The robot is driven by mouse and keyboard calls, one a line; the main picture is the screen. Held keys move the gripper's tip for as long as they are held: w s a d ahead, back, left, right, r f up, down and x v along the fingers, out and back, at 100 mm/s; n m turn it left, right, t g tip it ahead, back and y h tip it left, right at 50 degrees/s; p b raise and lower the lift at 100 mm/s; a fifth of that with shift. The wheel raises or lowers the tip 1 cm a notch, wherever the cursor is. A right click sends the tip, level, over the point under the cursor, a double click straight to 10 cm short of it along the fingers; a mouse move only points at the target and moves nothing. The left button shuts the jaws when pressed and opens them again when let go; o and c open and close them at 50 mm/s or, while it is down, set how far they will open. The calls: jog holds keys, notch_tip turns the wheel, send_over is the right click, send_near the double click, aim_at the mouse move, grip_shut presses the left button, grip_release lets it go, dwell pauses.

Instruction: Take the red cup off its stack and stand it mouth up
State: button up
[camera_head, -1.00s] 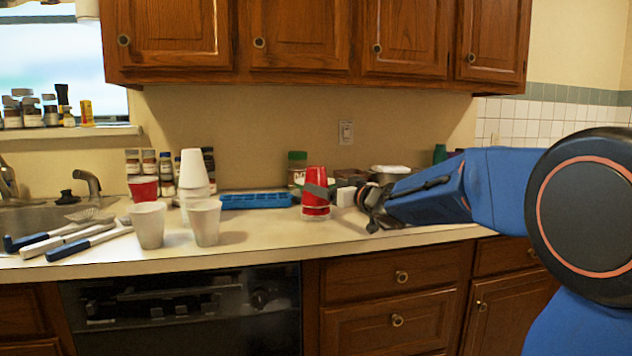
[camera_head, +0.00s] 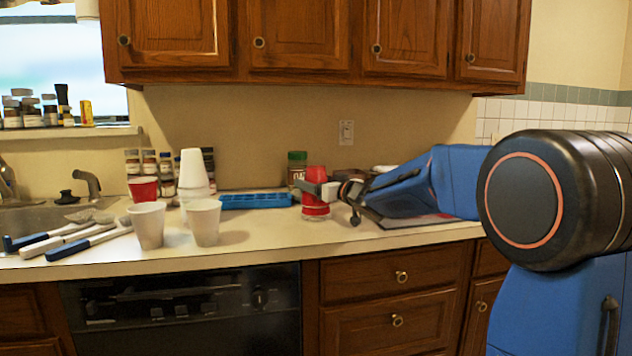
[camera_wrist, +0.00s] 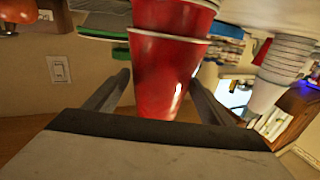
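A stack of red cups stands mouth down on the counter, its upper red cup (camera_head: 316,174) showing above my gripper and a lower red cup (camera_head: 315,211) below it. In the wrist view, which is upside down, the upper red cup (camera_wrist: 160,75) hangs narrow end down, with another red rim above it. My gripper (camera_head: 318,189) reaches in from the right, fingers on either side of the upper cup. Its fingers (camera_wrist: 160,84) look open in the wrist view; whether either touches the cup is unclear.
Left of the stack are a blue tray (camera_head: 255,201), a white cup stack (camera_head: 194,172), two white cups (camera_head: 148,226) (camera_head: 205,222) and another red cup (camera_head: 143,189). A green-lidded jar (camera_head: 297,168) stands close behind. The counter front (camera_head: 270,237) is clear.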

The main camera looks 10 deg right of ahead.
jog(key=c, duration=0.8)
notch_tip(320, 180, up, 26)
jog(key=shift+r, duration=0.25)
dwell(0.9)
